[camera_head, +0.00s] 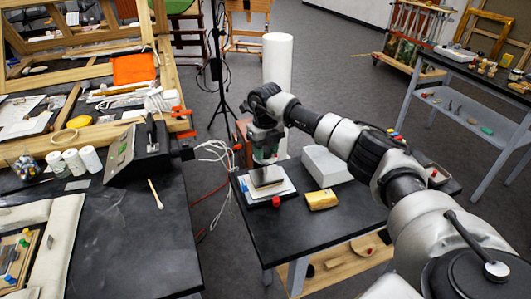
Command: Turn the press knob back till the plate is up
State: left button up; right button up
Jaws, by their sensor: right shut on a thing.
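The press (268,187) stands on the small black table, with pale and dark flat layers stacked at its base. My right gripper (265,160) comes down from above onto the press and is shut on its knob. The gripper hides the knob and most of the upper part of the press. The gap between the plate and what lies under it is too small to make out. My left gripper is out of view.
A small red object (276,202) sits at the front of the press, with a yellow block (321,200) right of it. A white box (326,167) stands behind the block. A white roll (277,60) stands behind the table. The table's front is clear.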

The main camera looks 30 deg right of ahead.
jog(key=n+b, duration=0.1)
jog(key=n, duration=0.5)
jog(key=shift+b, duration=0.4)
jog(key=n, duration=0.4)
jog(key=shift+b, duration=0.4)
jog(key=n, duration=0.3)
jog(key=shift+n+b, duration=0.3)
jog(key=shift+n, duration=0.1)
jog(key=n, duration=0.3)
jog(key=shift+w+n, duration=0.1)
jog(key=shift+n, duration=0.2)
jog(key=n+b, duration=0.1)
jog(key=n, duration=0.2)
jog(key=shift+r+n, duration=0.1)
jog(key=shift+n, duration=0.2)
jog(key=n, duration=0.3)
jog(key=shift+n, duration=1.9)
